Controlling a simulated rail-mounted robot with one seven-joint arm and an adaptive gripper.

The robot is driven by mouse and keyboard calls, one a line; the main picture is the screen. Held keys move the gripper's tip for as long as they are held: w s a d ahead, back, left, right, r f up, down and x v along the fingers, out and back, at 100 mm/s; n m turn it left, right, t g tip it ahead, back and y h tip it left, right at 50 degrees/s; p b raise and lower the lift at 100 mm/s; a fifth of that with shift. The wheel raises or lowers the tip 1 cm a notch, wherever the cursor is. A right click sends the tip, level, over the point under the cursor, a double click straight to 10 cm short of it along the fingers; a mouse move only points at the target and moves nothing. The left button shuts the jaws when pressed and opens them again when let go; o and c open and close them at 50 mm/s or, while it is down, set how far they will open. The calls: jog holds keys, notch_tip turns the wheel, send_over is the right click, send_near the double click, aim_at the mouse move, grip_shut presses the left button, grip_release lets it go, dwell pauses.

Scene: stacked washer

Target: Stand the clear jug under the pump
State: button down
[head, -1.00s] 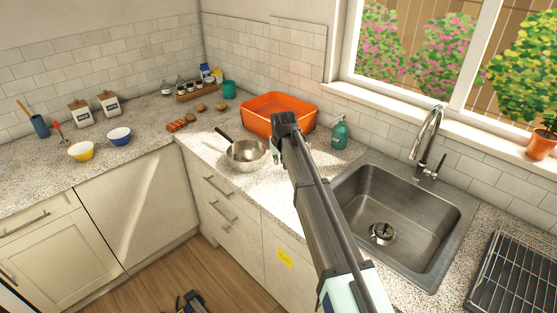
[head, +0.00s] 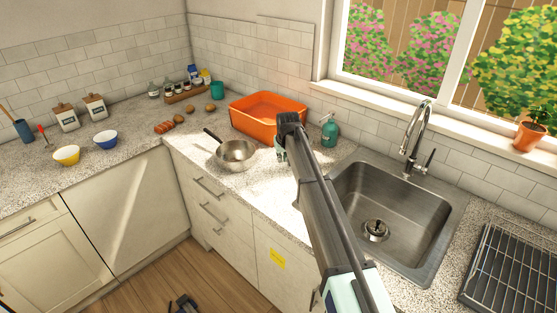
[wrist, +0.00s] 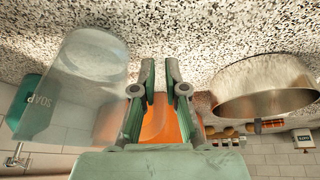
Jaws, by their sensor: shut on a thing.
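The clear jug (wrist: 92,60) stands out at the left of the wrist view, which shows the counter at the top. It is see-through, and my arm hides most or all of it in the head view. In the wrist view the soap bottle (wrist: 34,108) is behind the jug. I cannot tell whether the jug touches the counter.
A metal pan (head: 236,154) sits left of my gripper, also close in the wrist view (wrist: 262,90). An orange tub (head: 262,120) stands behind. The sink (head: 392,220) opens on the right, with its tap (head: 416,140). Counter between tub and sink is narrow.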

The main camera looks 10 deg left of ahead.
jog(key=shift+w+d, duration=0.9)
jog(key=shift+w, duration=0.75)
jog(key=shift+w+d, duration=0.95)
jog(key=shift+w, duration=0.65)
jog(key=shift+w+d, duration=0.9)
jog(key=shift+w, duration=0.75)
jog(key=shift+s+f, duration=0.1)
jog(key=shift+f, duration=0.35)
jog(key=c, duration=1.1)
grip_release()
jog(key=shift+c, duration=0.2)
jog(key=shift+s, duration=0.1)
